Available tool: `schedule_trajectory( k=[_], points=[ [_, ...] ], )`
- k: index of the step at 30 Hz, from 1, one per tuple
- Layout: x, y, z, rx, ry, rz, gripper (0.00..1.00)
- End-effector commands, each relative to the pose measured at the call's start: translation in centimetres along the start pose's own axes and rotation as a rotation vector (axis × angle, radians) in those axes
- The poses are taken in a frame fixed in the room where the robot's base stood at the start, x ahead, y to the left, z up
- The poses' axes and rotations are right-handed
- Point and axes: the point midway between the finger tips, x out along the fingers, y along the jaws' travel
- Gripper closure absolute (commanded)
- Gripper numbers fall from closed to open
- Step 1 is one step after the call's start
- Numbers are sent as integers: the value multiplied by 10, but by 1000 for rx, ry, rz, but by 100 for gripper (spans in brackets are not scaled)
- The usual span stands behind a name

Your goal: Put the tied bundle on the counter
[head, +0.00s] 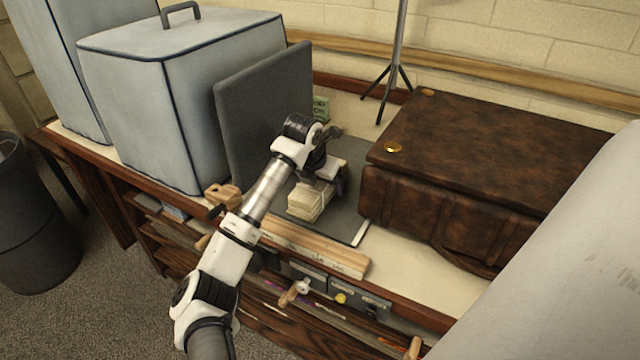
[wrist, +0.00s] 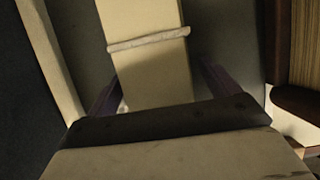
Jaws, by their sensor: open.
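The tied bundle (head: 309,200) is a cream block with a pale band around it. It lies on a dark grey mat (head: 349,227) on the cream counter (head: 408,272). In the wrist view the bundle (wrist: 147,60) runs up the middle, with its band across it. My gripper (head: 325,187) is at the far end of the bundle in the head view. In the wrist view the two dark fingers (wrist: 161,88) stand apart, one on each side of the bundle. I cannot tell whether they touch it. The fingertips are partly hidden.
A large brown leather case (head: 490,150) stands to the right. A dark grey upright panel (head: 265,115) and a pale blue covered box (head: 180,100) stand to the left. A wooden strip (head: 315,250) lies along the front. A thin tripod stand (head: 396,60) is behind.

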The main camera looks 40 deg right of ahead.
Motion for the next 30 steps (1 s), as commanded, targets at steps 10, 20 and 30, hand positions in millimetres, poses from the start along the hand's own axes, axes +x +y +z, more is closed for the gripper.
schedule_trajectory(
  k=[10, 20, 30],
  points=[
    [0, 0, 0, 0, -1, 0, 31],
    [0, 0, 0, 0, -1, 0, 74],
    [-4, 1, 2, 1, -4, 2, 79]
  ],
)
